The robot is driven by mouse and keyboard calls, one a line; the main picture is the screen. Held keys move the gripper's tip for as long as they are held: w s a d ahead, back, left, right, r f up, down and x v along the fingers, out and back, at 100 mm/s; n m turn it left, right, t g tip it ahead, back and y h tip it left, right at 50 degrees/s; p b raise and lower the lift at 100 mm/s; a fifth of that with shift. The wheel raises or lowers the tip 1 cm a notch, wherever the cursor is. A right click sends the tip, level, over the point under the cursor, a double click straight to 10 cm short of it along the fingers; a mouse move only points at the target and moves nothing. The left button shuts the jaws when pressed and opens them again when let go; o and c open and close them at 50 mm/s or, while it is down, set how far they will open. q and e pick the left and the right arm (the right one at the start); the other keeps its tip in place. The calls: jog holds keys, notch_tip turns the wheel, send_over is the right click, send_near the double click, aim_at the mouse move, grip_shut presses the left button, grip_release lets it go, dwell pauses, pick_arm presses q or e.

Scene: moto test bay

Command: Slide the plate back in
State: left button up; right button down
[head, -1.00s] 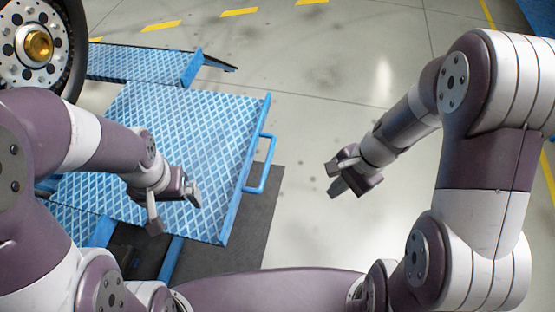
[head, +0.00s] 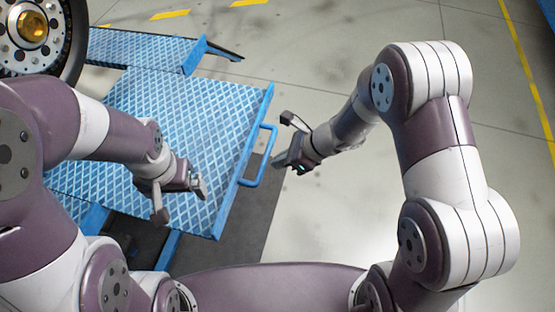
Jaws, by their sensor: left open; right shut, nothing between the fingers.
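The blue diamond-tread plate (head: 190,110) juts out to the right from the blue lift, over a dark floor mat. Its blue loop handle (head: 267,160) is on its right edge. My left gripper (head: 180,203) is open over the near part of the plate; I cannot tell whether it touches. My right gripper (head: 280,157) is shut and empty, just right of the handle. It looks close to the handle, but I see no grip on it. The plate's left end is partly hidden behind my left arm.
A motorcycle wheel (head: 32,32) stands at the top left. A blue ramp section (head: 140,48) lies behind the plate. The dark mat (head: 240,230) is under the plate's right side. The grey floor (head: 370,210) to the right is clear.

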jog(key=shift+w+a, duration=0.1)
jog(key=shift+a, duration=0.4)
